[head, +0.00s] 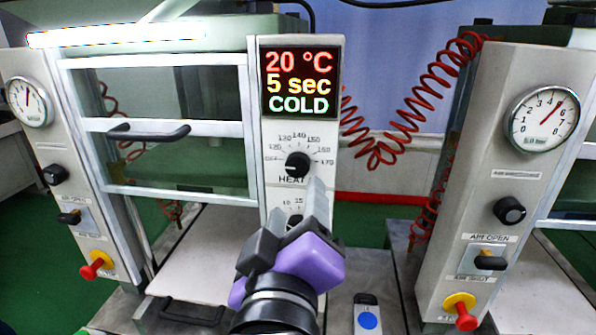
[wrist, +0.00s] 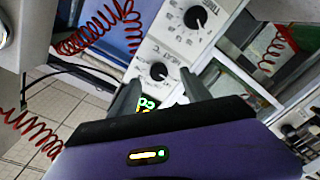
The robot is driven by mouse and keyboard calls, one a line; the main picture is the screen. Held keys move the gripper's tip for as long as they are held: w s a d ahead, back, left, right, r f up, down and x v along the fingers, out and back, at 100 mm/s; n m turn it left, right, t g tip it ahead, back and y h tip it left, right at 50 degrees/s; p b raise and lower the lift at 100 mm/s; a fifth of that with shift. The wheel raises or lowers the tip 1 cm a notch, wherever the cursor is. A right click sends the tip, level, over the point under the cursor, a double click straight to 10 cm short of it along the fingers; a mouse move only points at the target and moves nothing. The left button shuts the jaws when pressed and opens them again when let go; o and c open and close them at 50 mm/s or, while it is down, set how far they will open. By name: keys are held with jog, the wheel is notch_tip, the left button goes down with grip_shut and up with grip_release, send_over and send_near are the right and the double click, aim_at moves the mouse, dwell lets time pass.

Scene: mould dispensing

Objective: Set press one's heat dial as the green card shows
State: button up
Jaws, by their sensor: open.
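The heat dial (head: 297,163) is a black knob on the white panel (head: 309,135) of the press, above the word HEAT. Its white mark points left, at the low end of a scale with marks up to 170. The display (head: 300,83) above reads 20 °C, 5 sec, COLD. My gripper (head: 294,216) is open and empty, in front of the panel below the heat dial. In the wrist view the heat dial (wrist: 159,71) shows between and just beyond the open fingers, apart from them. The timer dial (wrist: 195,18) is farther up there. No green card is visible.
A pressure gauge (head: 543,118), a black knob (head: 509,211) and a red button (head: 463,310) sit on the right column. The press door handle (head: 150,133) juts out at left. Coiled red hoses (head: 400,120) hang behind. A blue-dotted object (head: 367,313) stands at front.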

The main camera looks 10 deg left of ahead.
aim_at(298, 170)
jog(key=w, duration=0.2)
jog(key=w+r+p, duration=0.1)
jog(key=w, duration=0.4)
jog(key=shift+w+a+r+p, duration=0.2)
jog(key=shift+w+a+p, duration=0.05)
jog(key=shift+w+p, duration=0.05)
jog(key=shift+c, duration=0.3)
grip_shut()
jog(key=shift+f+m, duration=0.1)
jog(key=shift+m, duration=0.2)
